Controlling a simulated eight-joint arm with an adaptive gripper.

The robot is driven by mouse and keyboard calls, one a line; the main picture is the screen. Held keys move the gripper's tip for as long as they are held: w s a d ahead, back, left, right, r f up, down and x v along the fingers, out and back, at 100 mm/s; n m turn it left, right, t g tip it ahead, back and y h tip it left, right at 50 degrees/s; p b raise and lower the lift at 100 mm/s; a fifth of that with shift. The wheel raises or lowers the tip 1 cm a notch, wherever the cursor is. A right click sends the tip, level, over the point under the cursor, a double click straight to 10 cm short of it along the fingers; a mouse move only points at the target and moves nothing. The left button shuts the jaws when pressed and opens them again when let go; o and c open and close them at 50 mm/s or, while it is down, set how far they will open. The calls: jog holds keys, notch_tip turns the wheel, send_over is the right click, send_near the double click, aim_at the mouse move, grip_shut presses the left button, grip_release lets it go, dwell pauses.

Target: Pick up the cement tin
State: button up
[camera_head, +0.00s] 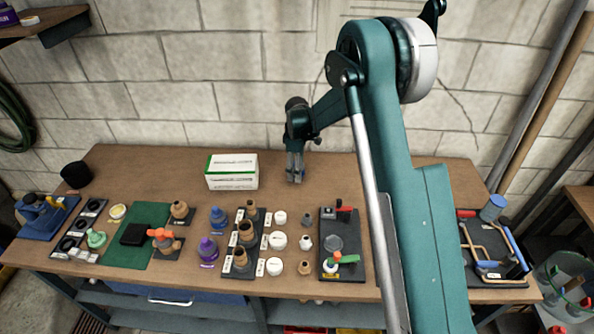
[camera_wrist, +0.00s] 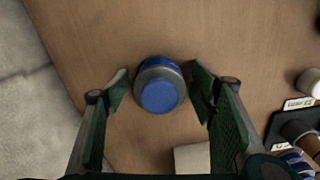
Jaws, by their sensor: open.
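My gripper (camera_head: 295,178) points down near the back wall in the head view. In the wrist view its fingers are open, one on each side of the tin, with a gap to each. In the head view the gripper hides most or all of this tin, and no label is readable on it.
A white-and-green box (camera_head: 231,172) stands left of my gripper. A blue-capped bottle (camera_head: 218,217), a purple-capped bottle (camera_head: 208,250) and a dark mat of brown fittings (camera_head: 246,233) sit nearer the front. The block wall (camera_head: 230,100) is close behind.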

jog(key=c, duration=1.1)
jog(key=shift+r, duration=0.1)
jog(key=shift+r, duration=4.9)
